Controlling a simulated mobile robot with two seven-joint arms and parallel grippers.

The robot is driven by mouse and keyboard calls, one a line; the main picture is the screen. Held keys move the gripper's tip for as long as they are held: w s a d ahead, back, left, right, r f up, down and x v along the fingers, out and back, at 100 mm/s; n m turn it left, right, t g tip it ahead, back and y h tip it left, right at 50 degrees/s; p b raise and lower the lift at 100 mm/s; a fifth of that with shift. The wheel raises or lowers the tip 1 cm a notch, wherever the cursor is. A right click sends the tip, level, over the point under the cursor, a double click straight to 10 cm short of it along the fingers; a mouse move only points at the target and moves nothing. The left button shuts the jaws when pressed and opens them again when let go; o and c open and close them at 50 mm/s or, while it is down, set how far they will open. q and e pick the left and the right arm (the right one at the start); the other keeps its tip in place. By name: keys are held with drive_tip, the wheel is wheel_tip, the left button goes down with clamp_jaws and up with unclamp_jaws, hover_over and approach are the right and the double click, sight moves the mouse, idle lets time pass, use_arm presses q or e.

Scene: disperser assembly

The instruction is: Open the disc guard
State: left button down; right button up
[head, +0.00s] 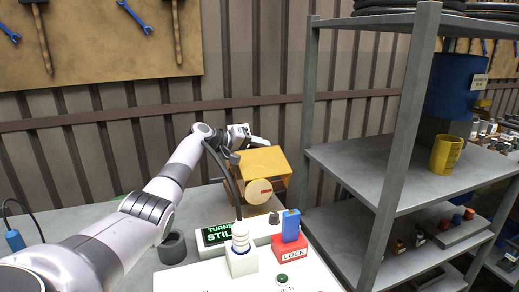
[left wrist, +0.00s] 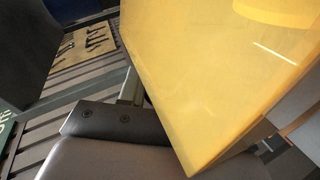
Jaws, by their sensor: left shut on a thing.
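The disc guard (head: 262,160) is a see-through yellow-orange hood on the table at the middle of the head view. A pale round disc (head: 259,191) with a red mark shows at its front. My left gripper (head: 246,147) is at the guard's upper back left edge and is shut on the guard; the exact contact is partly hidden. In the left wrist view the guard's yellow panel (left wrist: 215,75) fills the centre and right, close against a dark finger part. My right gripper is not in view.
In front of the guard stand a display (head: 217,234) with green letters, partly covered, a white post with a black cable (head: 241,256), a red LOCK block (head: 291,249) with a blue piece (head: 291,225), and a green button (head: 282,279). A grey shelf (head: 365,170) stands close on the right.

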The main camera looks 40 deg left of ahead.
use_arm(q)
drive_tip(key=shift+w+a+r+n+h, duration=0.2)
drive_tip(key=shift+a+n+h, duration=0.1)
drive_tip(key=shift+a+n, duration=0.25)
idle(0.4)
drive_tip(key=c, duration=0.9)
unclamp_jaws()
drive_tip(key=shift+a+f, duration=0.1)
drive_tip(key=shift+o, duration=0.2)
drive_tip(key=shift+f, duration=0.15)
drive_tip(key=shift+d+f, duration=0.15)
drive_tip(key=shift+d, duration=0.05)
drive_tip(key=shift+s, duration=0.15)
